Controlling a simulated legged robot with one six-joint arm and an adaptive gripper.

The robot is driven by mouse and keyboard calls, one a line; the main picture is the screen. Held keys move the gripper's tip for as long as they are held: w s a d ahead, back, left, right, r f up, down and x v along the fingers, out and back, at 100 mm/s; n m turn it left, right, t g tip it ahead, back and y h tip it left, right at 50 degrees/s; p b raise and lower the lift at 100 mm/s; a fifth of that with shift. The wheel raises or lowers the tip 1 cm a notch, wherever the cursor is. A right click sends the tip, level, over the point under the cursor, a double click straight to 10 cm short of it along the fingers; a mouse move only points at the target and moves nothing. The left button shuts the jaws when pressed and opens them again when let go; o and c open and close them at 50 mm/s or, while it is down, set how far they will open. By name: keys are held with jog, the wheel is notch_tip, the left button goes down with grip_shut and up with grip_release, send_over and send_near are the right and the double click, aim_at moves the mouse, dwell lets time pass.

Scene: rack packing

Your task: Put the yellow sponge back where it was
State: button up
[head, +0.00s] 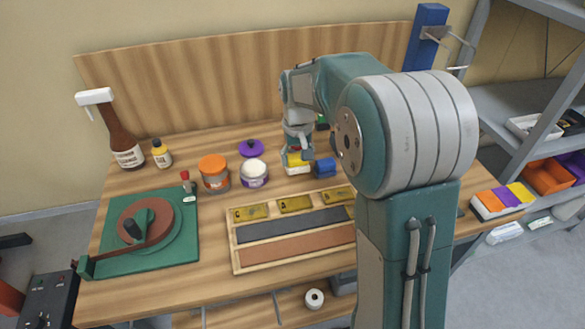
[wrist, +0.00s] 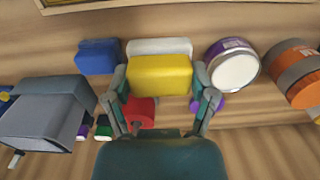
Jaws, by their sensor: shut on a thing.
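The yellow sponge (wrist: 160,78) is a plain block between the two fingers of my gripper (wrist: 161,84) in the wrist view. The fingers press on its left and right sides. In the head view my gripper (head: 299,150) points down over the back middle of the workbench, and the sponge (head: 295,157) shows only partly under it. A white block (wrist: 160,47) lies right by the sponge and shows below it in the head view (head: 298,169). I cannot tell whether the sponge rests on it.
A blue block (wrist: 98,57) and a purple-labelled jar (wrist: 233,65) stand close on either side. An orange jar (head: 214,172) is farther left. A wooden tray (head: 236,262) lies in front. A purple lid (head: 250,148) is behind. A brown spray bottle (head: 122,140) stands far left.

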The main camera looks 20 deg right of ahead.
aim_at(292, 179)
jog(key=shift+w+d+f, duration=0.25)
jog(key=shift+w+f, duration=0.25)
jog(key=shift+f, duration=0.1)
jog(key=shift+w+d+f, duration=0.2)
jog(key=shift+w+f, duration=0.3)
jog(key=shift+f, duration=0.1)
jog(key=shift+w+a+f, duration=0.2)
jog(key=f, duration=0.1)
jog(key=a+f, duration=0.1)
jog(key=f, duration=0.1)
jog(key=shift+w+a, duration=0.2)
jog(key=shift+a, duration=0.1)
jog(key=shift+f, duration=0.35)
jog(key=shift+d, duration=0.7)
jog(key=o, duration=1.1)
jog(key=shift+a, duration=0.5)
jog(key=shift+d+r, duration=0.25)
jog(key=shift+r, duration=0.05)
jog(key=s+r+t, duration=0.1)
jog(key=s+r, duration=0.2)
jog(key=r, duration=0.5)
jog(key=s+r, duration=0.3)
jog(key=r, duration=0.5)
jog(key=s+t, duration=0.4)
jog(key=s, duration=1.9)
jog(key=shift+t, duration=0.3)
